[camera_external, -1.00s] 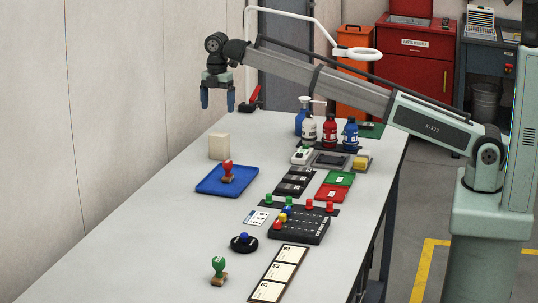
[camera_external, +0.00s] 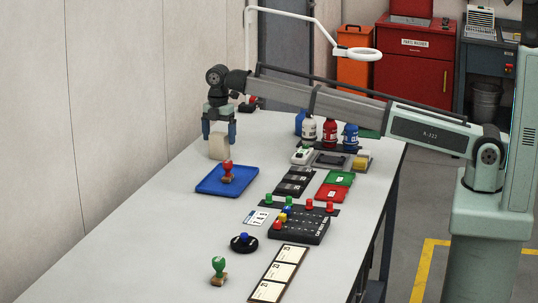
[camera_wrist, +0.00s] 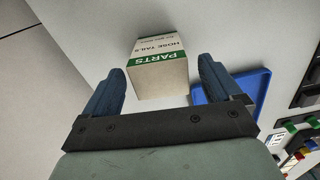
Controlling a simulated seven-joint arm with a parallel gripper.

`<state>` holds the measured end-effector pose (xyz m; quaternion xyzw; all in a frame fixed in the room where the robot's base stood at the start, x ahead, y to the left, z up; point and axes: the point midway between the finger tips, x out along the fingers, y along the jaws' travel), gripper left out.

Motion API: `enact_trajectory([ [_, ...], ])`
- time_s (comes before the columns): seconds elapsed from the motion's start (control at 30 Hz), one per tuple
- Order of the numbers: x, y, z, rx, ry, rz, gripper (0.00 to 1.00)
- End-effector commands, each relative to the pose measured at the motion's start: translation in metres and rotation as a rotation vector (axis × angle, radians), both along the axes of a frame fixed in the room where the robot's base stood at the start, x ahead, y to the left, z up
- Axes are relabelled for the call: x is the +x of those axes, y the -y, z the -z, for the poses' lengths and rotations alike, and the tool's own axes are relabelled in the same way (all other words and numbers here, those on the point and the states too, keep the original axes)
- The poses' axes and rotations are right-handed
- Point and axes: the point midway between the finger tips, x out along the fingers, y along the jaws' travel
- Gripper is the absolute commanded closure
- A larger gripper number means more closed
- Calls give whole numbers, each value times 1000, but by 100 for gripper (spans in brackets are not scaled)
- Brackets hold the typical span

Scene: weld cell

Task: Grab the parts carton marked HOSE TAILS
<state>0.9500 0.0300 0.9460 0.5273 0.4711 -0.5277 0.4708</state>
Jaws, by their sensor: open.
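The parts carton (camera_external: 219,147) is a small cream box standing on the table behind the blue tray. In the wrist view the carton (camera_wrist: 158,70) shows a green PARTS band and the words HOSE TAILS. My gripper (camera_external: 219,138) is open above and around the carton's upper part in the external view, one finger to each side. In the wrist view my gripper's blue fingers (camera_wrist: 160,80) stand apart with the carton between and beyond them. I see space between each finger and the carton; no contact shows.
The blue tray (camera_external: 211,186) with a red-handled stamp (camera_external: 227,172) lies just in front of the carton. Bottles (camera_external: 330,132) stand to the right, and a lamp arm (camera_external: 283,12) hangs behind. The left part of the table is bare.

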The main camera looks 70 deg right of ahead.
Motion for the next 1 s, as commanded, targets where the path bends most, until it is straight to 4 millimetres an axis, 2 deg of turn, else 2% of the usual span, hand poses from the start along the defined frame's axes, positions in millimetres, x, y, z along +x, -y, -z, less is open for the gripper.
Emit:
enact_trajectory([
  [0.17, -1, 0, 22, 0, 0, 0, 8],
  [0.43, 0, 0, 25, 0, 1, 0, 9],
  [1.0, 0, 0, 24, 0, 1, 0, 64],
])
